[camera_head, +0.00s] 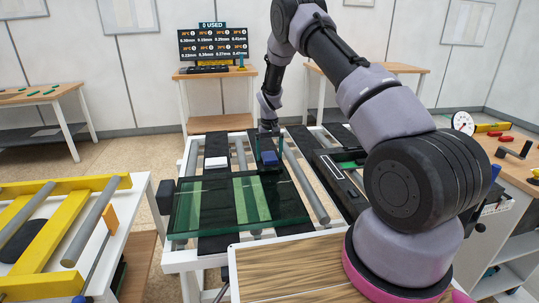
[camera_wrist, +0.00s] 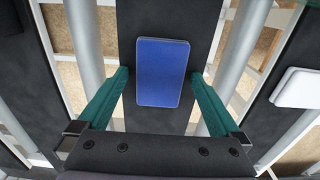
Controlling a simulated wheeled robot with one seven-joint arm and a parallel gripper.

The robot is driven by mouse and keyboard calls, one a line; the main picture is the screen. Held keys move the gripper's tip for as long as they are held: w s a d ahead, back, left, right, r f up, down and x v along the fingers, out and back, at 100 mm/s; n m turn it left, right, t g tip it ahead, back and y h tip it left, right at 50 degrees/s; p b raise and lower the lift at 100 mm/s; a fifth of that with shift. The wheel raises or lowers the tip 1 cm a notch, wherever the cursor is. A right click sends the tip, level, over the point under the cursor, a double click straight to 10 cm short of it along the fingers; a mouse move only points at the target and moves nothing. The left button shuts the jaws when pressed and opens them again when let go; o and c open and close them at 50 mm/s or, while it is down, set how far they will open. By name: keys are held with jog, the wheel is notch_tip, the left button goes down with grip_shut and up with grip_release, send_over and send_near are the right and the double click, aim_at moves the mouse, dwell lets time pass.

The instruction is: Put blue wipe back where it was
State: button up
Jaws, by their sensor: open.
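The blue wipe (camera_head: 269,158) is a small blue block at the back of the frame table, on a black strip just behind the glass pane (camera_head: 285,200). In the wrist view the blue wipe (camera_wrist: 163,72) lies flat on the black strip, between my two green fingers. My gripper (camera_wrist: 159,74) is open around it, with a gap visible on both sides. In the head view my gripper (camera_head: 268,143) comes down from above onto the wipe's place. Whether the fingers reach down to the wipe's level is hard to tell.
A white wipe (camera_head: 216,162) lies on the strip to the left; it also shows at the right of the wrist view (camera_wrist: 299,88). Grey rollers (camera_head: 305,187) run between the black strips. A yellow-barred rack (camera_head: 60,215) stands at the left. A screen (camera_head: 213,44) stands behind.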

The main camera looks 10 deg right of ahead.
notch_tip(320, 180, up, 12)
notch_tip(320, 180, up, 12)
jog(key=m+t, duration=0.1)
send_over(270, 156)
jog(key=s+d, duration=0.2)
jog(key=s, duration=0.2)
jog(key=s+d+r+m+t+y, duration=0.1)
jog(key=s+d+r+t+y, duration=0.1)
jog(key=s+r, duration=1.1)
jog(key=s+d+r+m+t, duration=0.1)
jog(key=s+r+t, duration=0.1)
jog(key=s, duration=0.9)
jog(key=s+r+m+t, duration=0.1)
jog(key=s+r, duration=0.3)
jog(key=s, duration=0.8)
jog(key=shift+d+r+t, duration=0.2)
jog(key=shift+d+t, duration=0.15)
jog(key=shift+t, duration=0.25)
